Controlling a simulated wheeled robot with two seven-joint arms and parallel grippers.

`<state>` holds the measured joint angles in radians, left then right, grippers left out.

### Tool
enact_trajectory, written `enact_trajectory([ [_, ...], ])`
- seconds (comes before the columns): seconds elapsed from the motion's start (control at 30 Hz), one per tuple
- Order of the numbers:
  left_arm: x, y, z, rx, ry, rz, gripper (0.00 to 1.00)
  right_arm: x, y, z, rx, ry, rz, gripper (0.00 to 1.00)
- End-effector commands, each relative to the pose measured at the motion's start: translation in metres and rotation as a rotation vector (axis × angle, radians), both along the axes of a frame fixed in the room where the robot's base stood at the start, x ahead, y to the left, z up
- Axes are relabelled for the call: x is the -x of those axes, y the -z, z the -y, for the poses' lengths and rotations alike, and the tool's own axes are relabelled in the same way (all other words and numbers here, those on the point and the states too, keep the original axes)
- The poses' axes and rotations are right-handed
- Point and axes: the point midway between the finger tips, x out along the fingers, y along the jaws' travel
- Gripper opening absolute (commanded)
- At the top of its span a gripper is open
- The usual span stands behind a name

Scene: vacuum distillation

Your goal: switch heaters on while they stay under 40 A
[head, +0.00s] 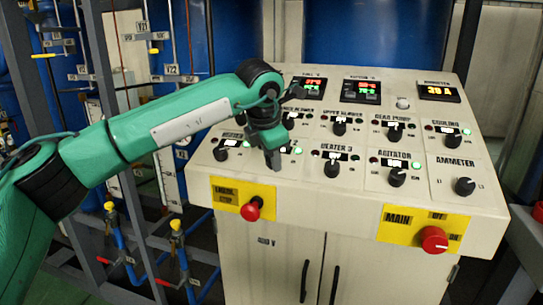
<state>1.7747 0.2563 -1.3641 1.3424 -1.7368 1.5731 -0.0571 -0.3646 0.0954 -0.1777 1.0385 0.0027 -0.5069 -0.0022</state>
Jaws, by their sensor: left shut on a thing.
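The control panel (300,185) carries a row of black heater knobs. The heater 1 knob (221,153) is at the left, its label partly hidden by my arm. The heater 3 knob (332,168) is in the middle. My left gripper (273,158) points down between them, at the heater 2 place, and is shut on the heater 2 knob, which its fingers hide. The ammeter display (438,92) at the back right shows orange digits that look like 39 A. The ammeter knob (465,187) is at the right. My right gripper is not in view.
A red emergency stop button (251,209) and a red main switch (434,239) stick out of the front face on yellow plates. The agitator knob (397,176) is right of heater 3. Blower, pump and cooling knobs line the row behind. Pipes and valves stand at left.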

Motion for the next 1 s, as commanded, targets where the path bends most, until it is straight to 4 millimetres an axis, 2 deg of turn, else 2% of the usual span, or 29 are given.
enact_trajectory([
  [0.6, -0.0005, -0.002, 0.0001, -0.012, 0.038, 0.009, 0.09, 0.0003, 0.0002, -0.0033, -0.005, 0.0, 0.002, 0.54],
  [0.63, -0.0005, -0.002, 0.0001, -0.012, 0.038, 0.009, 0.38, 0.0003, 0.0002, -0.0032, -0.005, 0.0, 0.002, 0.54],
  [0.7, -0.0003, -0.0017, 0.0, -0.012, 0.038, 0.009, 0.51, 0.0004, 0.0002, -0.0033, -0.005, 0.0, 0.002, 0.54],
  [0.73, -0.0004, -0.0016, 0.0, -0.013, 0.037, 0.007, 0.54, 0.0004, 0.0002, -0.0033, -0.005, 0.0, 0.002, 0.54],
  [1.0, 0.0001, -0.0014, -0.0001, -0.013, 0.037, 0.006, 0.54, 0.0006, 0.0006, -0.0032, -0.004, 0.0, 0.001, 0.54],
])
